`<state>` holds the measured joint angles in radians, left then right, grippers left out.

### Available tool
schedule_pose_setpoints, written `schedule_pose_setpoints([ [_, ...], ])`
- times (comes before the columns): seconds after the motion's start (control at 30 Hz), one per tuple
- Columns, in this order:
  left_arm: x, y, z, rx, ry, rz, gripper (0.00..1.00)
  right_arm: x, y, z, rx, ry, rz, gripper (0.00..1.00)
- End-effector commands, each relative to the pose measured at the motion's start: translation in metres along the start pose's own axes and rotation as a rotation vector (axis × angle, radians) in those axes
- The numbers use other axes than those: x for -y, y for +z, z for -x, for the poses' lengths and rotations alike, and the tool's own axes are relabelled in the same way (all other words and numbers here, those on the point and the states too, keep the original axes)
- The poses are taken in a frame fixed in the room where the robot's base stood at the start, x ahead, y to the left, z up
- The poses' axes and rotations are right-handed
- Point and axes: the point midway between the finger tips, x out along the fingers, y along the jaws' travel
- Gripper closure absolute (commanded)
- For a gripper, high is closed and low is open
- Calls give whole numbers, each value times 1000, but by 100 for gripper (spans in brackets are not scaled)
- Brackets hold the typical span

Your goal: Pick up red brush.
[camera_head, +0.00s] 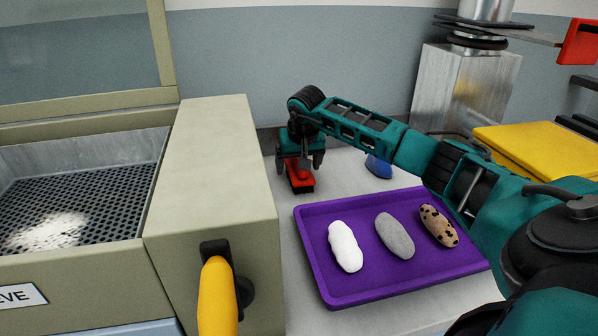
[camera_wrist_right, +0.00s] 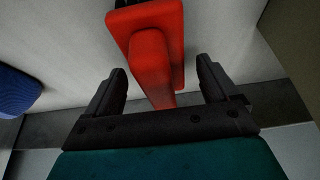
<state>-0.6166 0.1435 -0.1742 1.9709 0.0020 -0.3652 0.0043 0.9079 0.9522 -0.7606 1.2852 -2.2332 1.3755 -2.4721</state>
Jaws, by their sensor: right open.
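The red brush (camera_head: 301,179) lies on the light worktop, between the beige machine and the purple tray, with dark bristles along its lower edge. My right gripper (camera_head: 301,162) is above it, pointing down, with a finger on either side of the brush's handle. In the right wrist view, the brush (camera_wrist_right: 153,50) has its narrow red handle reaching in between the two open black fingers of my gripper (camera_wrist_right: 163,88). The left gripper is not in view.
A purple tray (camera_head: 318,273) holds a white, a grey and a spotted roll. A blue object (camera_head: 378,167) stands behind the tray and also shows in the wrist view (camera_wrist_right: 16,92). The beige machine (camera_head: 215,170) with a yellow handle (camera_head: 217,295) stands close on the left.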

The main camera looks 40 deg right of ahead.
Motion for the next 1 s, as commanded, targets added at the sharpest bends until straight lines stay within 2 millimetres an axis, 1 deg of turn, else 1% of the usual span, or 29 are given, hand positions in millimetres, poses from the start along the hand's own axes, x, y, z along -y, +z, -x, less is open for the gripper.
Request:
schedule_pose_setpoints([
  [0.77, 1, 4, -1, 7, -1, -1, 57, 0, 2, -4, 0, 0, 0, 13],
  [0.87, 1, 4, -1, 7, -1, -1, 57, 0, 2, -4, 0, 0, 0, 20],
  [1.0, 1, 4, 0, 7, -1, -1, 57, 0, 2, -4, 0, 0, 0, 34],
])
